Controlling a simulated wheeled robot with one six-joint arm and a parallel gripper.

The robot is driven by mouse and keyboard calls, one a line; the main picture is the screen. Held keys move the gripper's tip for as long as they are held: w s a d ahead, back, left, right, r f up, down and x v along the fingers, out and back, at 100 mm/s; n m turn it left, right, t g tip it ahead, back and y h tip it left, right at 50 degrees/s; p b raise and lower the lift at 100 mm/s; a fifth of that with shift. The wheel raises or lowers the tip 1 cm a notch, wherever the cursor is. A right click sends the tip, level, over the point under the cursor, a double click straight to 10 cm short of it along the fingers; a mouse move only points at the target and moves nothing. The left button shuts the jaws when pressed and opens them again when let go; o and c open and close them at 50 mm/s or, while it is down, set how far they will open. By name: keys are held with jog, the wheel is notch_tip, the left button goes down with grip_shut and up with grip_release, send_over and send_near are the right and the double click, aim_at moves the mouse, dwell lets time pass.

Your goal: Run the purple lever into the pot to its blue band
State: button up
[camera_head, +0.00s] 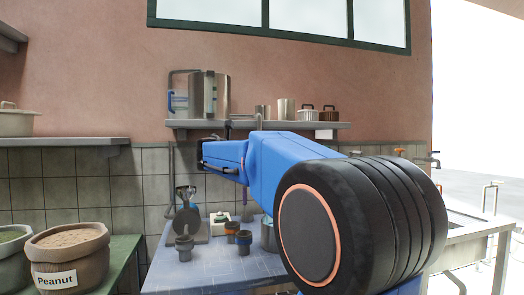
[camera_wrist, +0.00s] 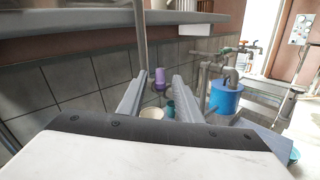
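A purple cylinder (camera_wrist: 160,75), which looks like the purple lever, stands out between and just beyond my fingertips in the wrist view. My gripper (camera_wrist: 160,84) is open, with a finger on each side and a visible gap to the purple cylinder. A cream round vessel (camera_wrist: 151,113) shows lower down between the fingers, with a teal piece beside it; I cannot tell whether it is the pot. In the head view my gripper (camera_head: 204,155) is at the end of my blue arm, below the wall shelf. I cannot make out the lever's blue band.
The wall shelf (camera_head: 345,126) holds a steel tank (camera_head: 208,97) and several canisters. The blue table (camera_head: 190,272) below carries several dark cups and small equipment. A blue tank (camera_wrist: 226,97) with pipes stands right in the wrist view. A peanut sack (camera_head: 70,258) is at left.

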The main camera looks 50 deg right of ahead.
jog(key=x, duration=0.7)
jog(key=shift+d, duration=0.1)
grip_shut()
